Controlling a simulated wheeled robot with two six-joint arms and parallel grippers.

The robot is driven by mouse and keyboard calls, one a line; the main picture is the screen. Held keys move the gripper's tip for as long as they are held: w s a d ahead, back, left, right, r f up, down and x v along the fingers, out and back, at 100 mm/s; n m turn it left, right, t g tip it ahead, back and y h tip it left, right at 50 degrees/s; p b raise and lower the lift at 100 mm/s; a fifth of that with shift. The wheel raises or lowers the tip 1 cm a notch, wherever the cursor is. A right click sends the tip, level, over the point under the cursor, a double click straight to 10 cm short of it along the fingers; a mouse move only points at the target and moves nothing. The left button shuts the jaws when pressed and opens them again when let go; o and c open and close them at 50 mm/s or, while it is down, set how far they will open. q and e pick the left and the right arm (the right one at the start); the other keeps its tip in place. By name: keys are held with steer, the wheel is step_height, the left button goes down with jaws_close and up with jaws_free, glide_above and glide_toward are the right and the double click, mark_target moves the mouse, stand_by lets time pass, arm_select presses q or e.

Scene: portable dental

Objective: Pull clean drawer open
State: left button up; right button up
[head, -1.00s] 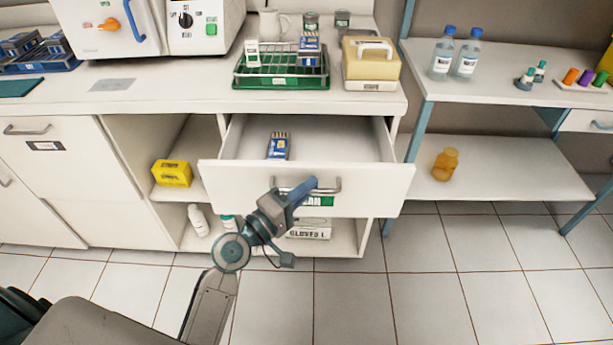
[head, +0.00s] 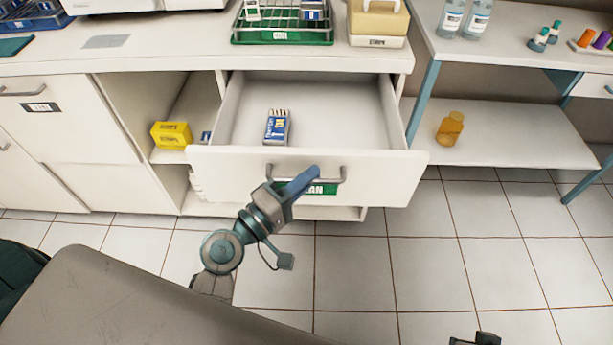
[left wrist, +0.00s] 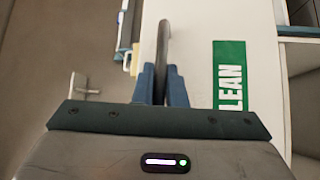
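The clean drawer (head: 230,168) is pulled out from under the counter, with a green label (head: 318,189) on its front. Its grey bar handle (head: 342,174) runs across the front. My left gripper (head: 306,178) is at the handle; in the left wrist view its two blue fingers (left wrist: 161,84) close on either side of the handle bar (left wrist: 163,45). A blue and white box (head: 277,128) lies inside the drawer. A dark piece at the bottom edge of the head view (head: 478,340) may be part of my right arm; its fingers do not show.
A green rack (head: 283,38) and a beige case (head: 377,18) stand on the counter above the drawer. A yellow box (head: 171,135) sits on the open shelf to the left. An amber bottle (head: 450,128) stands on the right lower shelf. The tiled floor in front is clear.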

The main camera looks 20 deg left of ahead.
arm_select(q)
steer(key=shift+o, duration=0.6)
